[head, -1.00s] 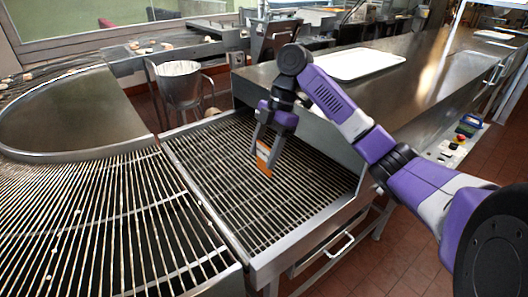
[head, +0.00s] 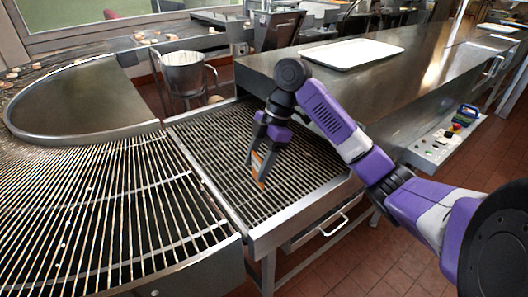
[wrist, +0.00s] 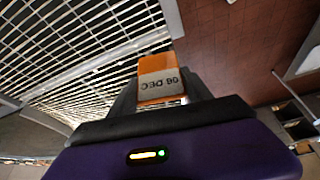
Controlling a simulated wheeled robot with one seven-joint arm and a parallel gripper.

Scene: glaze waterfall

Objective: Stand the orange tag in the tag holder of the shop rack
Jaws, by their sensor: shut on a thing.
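My gripper (head: 257,173) is shut on the orange tag (head: 257,159), above the wire grate. In the head view the tag is mostly hidden by the fingers, with orange showing between and beside them. In the wrist view the tag (wrist: 160,87) sits between the fingers and has a pale band with dark print that looks like "06 DEC", upside down. I cannot make out the tag holder or the shop rack in either view.
The wire grate (head: 218,130) has a raised metal frame. A curved wire conveyor (head: 60,210) lies to the left. A steel counter (head: 430,75) with a white tray (head: 350,53) stands behind my arm. A metal pot (head: 183,75) is at the back. Tiled floor shows at right.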

